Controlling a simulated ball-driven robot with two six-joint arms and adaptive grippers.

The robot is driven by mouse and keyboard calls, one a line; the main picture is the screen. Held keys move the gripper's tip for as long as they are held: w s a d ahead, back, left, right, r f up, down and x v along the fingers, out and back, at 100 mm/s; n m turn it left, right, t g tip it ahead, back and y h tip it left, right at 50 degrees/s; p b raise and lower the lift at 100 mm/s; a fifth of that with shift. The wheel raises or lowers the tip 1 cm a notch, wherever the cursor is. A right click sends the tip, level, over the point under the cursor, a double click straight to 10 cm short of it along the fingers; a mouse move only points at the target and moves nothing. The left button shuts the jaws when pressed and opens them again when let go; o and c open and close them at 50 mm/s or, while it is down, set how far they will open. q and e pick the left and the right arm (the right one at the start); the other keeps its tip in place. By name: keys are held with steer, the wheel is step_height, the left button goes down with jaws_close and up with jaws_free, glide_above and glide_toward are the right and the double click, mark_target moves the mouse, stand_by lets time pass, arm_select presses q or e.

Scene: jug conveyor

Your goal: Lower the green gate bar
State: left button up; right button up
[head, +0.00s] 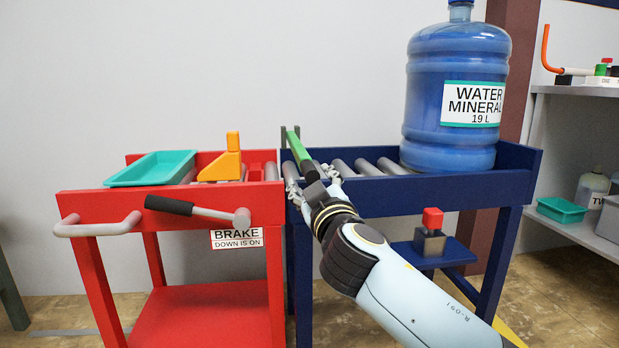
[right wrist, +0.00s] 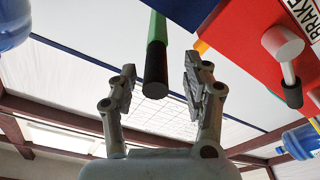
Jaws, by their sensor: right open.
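The green gate bar (head: 298,146) lies at the left end of the blue roller conveyor (head: 420,192), beside the red cart. It slopes toward me and ends in a dark handle. In the right wrist view the bar's black handle (right wrist: 156,68) sits between the two fingers, with a visible gap on each side. My right gripper (head: 314,183) is open around the handle end and hides part of it; its fingers also show in the right wrist view (right wrist: 160,80). My left gripper is out of view.
A large blue water jug (head: 455,110) stands on the conveyor's right part. The red cart (head: 170,205) at left carries a teal tray (head: 152,168), a yellow block (head: 222,168) and a brake lever (head: 195,211). A red button (head: 432,218) sits low on the right. Shelves stand at far right.

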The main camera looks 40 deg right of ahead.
steer(key=v, duration=0.8)
steer(key=shift+s+a, duration=0.15)
steer(key=shift+s, duration=0.1)
steer(key=shift+f, duration=0.1)
